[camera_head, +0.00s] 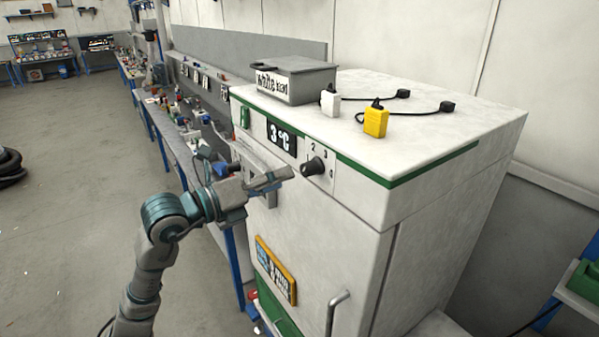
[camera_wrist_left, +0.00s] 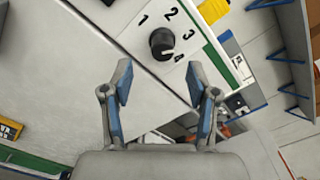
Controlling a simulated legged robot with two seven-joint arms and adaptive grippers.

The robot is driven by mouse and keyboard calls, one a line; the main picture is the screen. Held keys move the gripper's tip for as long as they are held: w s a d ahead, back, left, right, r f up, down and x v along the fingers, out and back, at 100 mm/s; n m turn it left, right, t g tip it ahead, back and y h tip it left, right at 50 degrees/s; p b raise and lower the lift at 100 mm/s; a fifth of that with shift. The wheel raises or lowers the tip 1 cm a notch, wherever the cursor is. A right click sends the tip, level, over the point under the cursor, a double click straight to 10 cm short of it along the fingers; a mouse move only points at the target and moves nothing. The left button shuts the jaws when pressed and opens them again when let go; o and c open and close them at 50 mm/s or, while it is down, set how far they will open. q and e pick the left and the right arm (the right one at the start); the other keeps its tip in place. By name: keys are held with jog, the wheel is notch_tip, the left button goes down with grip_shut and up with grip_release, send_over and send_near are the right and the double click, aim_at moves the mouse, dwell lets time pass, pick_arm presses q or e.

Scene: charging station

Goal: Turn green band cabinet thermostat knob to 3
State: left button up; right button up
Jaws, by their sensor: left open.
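The green band cabinet (camera_head: 350,225) is white, with a green stripe (camera_head: 350,162) along its top edge. Its black round thermostat knob (camera_head: 314,167) sits on a white dial plate with numbers. The knob also shows in the left wrist view (camera_wrist_left: 162,42), with 1, 2 and 3 readable around it; I cannot tell its setting for sure. My left gripper (camera_head: 277,184) is in front of the cabinet face, left of and below the knob. In the wrist view its open, empty fingers (camera_wrist_left: 160,76) lie below the knob, apart from it. My right gripper is out of view.
A display reading 3 °C (camera_head: 281,138) is left of the knob. A grey box (camera_head: 300,80), a white plug (camera_head: 330,103) and a yellow plug (camera_head: 376,121) rest on the cabinet top. A door handle (camera_head: 335,312) sticks out below. A cluttered bench (camera_head: 180,150) stands at left.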

pick_arm(q)
jog(key=v, duration=0.4)
jog(key=shift+a, duration=0.4)
jog(key=shift+d, duration=0.1)
